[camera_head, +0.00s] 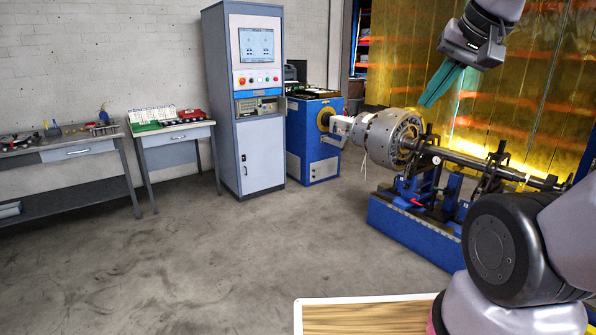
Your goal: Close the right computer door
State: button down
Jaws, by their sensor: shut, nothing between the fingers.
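The computer cabinet (243,140) is a tall grey unit with blue edges, standing against the back wall left of centre. It has a screen and a button panel. Below the buttons is an open compartment (258,105) with a light device inside. A small door panel (283,105) stands out at the compartment's right edge and looks open; its exact angle is too small to tell. The cabinet's large lower door (262,154) looks shut. My gripper (428,101) has green fingers, is shut and empty, and hangs at the upper right, well apart from the cabinet.
The balancing machine with its rotor (391,138) and blue base (410,232) stands at the right, below my gripper. A blue machine unit (313,140) stands just right of the cabinet. Workbenches (175,133) line the left wall. The floor (200,260) before the cabinet is clear. A wooden-topped surface (365,318) is at the bottom.

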aim_at(282, 109)
jog(key=i+z, duration=0.2)
jog(key=i, duration=2.5)
jog(key=i+j+u, duration=0.1)
jog(key=i+u, duration=0.15)
jog(key=i, duration=0.35)
jog(key=i+u, duration=0.25)
jog(key=i, duration=0.3)
jog(key=i+l+u, duration=0.2)
jog(key=i, duration=0.4)
jog(key=i+l+u, duration=0.25)
jog(key=i, duration=0.3)
jog(key=i+l+u, duration=0.15)
jog(key=i+l, duration=0.15)
jog(key=i, duration=0.25)
jog(key=i+l+u, duration=0.2)
jog(key=i+l, duration=0.2)
jog(key=i, duration=0.15)
